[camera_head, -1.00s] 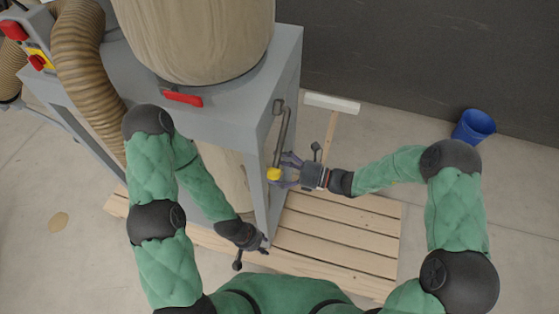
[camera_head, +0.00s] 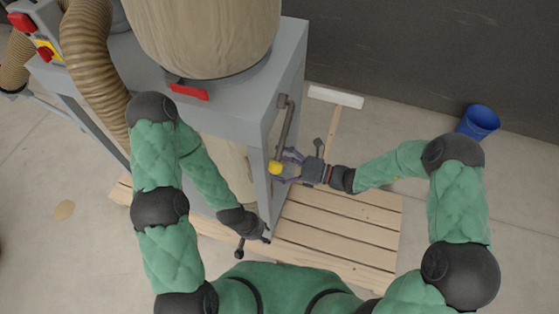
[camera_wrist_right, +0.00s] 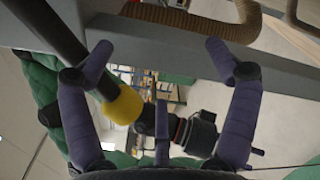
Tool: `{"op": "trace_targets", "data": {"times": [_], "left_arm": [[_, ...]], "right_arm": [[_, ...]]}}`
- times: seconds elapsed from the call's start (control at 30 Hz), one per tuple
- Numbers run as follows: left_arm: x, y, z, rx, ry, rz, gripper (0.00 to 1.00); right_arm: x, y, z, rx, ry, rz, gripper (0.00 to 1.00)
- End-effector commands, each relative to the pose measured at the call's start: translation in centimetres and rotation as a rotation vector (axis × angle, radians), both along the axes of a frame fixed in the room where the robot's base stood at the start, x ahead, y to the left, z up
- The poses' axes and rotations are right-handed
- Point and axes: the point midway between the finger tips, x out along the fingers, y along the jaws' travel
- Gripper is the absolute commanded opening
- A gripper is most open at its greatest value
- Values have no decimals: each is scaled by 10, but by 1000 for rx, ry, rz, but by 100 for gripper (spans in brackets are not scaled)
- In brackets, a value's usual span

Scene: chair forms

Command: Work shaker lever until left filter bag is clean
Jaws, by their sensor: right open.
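The shaker lever (camera_head: 286,125) is a grey rod with a yellow knob (camera_head: 275,168), on the right side of the grey machine (camera_head: 298,60). My right gripper (camera_head: 284,160) is at the knob, open. In the right wrist view the knob (camera_wrist_right: 122,106) lies between the spread fingers, closer to the left one; I cannot tell if they touch. A cream filter bag (camera_head: 205,35) bulges above the machine; its top is cut off and its cleanness cannot be judged. My left gripper (camera_head: 264,239) is low by the machine's front leg; its jaws are too small to read.
A wooden pallet (camera_head: 345,235) lies under and right of the machine. A ribbed hose (camera_head: 95,60) runs down the left. A red handle (camera_head: 188,91) is below the bag. A broom (camera_head: 336,97) and blue bucket (camera_head: 478,121) are at the right. Floor between is free.

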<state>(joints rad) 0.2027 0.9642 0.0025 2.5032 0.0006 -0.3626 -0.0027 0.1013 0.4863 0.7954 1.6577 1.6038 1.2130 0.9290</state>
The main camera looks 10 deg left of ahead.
Motion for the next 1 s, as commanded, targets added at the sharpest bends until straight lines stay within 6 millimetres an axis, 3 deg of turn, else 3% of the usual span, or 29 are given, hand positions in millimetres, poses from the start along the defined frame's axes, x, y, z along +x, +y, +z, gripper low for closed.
{"op": "trace_targets", "data": {"times": [0.17,0.6,1.0], "left_arm": [[0,0,-2,0,0,0,40],[0,0,-37,0,0,0,40],[0,0,-40,0,-1,0,40]], "right_arm": [[2,0,-2,1,-1,0,88],[36,-7,-42,0,0,0,88],[43,-8,-44,0,-2,-1,88]]}}
